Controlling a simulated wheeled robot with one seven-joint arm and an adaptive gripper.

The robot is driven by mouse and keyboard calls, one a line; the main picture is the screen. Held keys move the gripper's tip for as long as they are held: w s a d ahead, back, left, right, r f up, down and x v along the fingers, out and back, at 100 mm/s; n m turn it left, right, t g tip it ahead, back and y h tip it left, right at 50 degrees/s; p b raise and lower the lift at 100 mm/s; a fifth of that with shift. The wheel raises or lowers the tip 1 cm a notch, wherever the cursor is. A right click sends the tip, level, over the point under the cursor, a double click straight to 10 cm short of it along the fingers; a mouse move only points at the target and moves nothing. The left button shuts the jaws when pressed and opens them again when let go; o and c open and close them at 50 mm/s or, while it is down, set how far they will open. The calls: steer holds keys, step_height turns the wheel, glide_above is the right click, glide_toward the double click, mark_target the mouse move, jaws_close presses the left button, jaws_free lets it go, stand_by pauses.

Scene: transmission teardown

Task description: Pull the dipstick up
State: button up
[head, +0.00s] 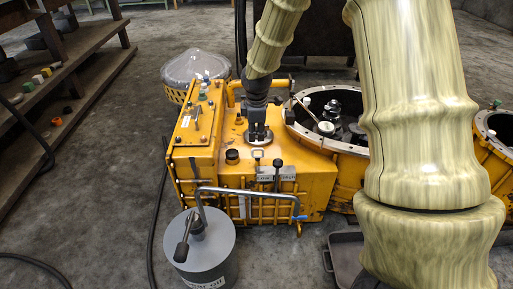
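The yellow transmission housing (308,190) stands on the floor in the middle of the head view. My gripper (260,138) points down over its top, at the end of the patterned arm. The gripper is small and dark here, and I cannot tell whether its fingers are apart or closed on something. A small pale loop (257,153), which may be the dipstick's handle, shows just below the fingertips. I cannot tell whether they touch it. A black-topped lever (278,164) stands to its right above a label plate. A black cap (232,156) sits to the left.
A grey oil drum (212,262) with a pump and bent pipe stands in front. The pipe crosses the housing's front. An open round casing (318,137) is at right, a dark tray (343,262) below it. Wooden shelves (75,60) stand left. Hoses lie on the floor.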

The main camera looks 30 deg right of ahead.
mark_target(256, 149)
steer(key=f+b, duration=0.1)
steer(key=f, duration=0.1)
steer(key=w+f, duration=0.1)
steer(key=f, duration=0.2)
steer(key=d+f+b, duration=0.1)
steer(key=f, duration=0.2)
steer(key=shift+w+b, duration=0.15)
steer(key=shift+b, duration=0.15)
jaws_close()
